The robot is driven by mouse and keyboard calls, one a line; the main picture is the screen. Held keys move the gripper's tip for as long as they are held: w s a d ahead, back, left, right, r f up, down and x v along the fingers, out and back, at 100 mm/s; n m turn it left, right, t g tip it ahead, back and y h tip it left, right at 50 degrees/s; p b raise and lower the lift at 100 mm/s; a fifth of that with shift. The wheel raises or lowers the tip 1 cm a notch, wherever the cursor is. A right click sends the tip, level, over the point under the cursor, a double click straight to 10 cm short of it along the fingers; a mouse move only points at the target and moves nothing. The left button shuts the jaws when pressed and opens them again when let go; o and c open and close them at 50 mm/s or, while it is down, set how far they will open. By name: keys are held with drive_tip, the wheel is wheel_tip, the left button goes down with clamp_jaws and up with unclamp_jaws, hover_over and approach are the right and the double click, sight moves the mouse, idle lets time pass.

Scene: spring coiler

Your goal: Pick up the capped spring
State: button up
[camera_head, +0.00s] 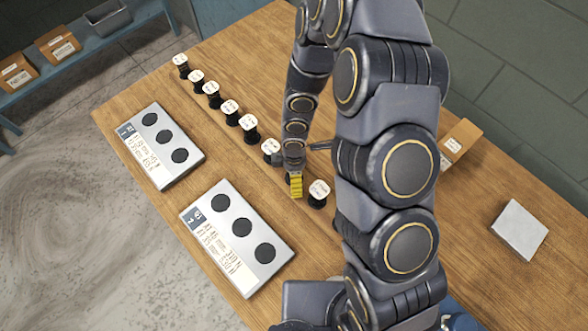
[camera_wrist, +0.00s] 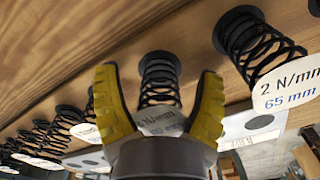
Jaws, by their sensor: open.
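A row of black coil springs with dark end caps and white tags stands on the wooden table. In the wrist view one capped spring (camera_wrist: 159,76) is between the two yellow fingers of my gripper (camera_wrist: 158,72), with a visible gap on each side. My gripper is open, and its fingers do not seem to touch that spring. In the head view my gripper (camera_head: 295,185) is low over the row and mostly hides this spring. Another spring (camera_head: 318,195) stands just to its right; in the wrist view this neighbour (camera_wrist: 258,45) has a tag reading "2 N/mm 65 mm".
Several more springs (camera_head: 214,93) run up-left along the row. Two pale blocks with three dark round spots each, one nearer (camera_head: 280,275) and one farther (camera_head: 190,135), lie left of it. A white square (camera_head: 520,230) and a cardboard box (camera_head: 460,143) are at right.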

drive_tip(key=c, duration=1.2)
drive_tip(key=shift+w+r, duration=0.15)
drive_tip(key=shift+r, duration=0.65)
wheel_tip(320, 180, up, 8)
drive_tip(key=shift+r, duration=0.25)
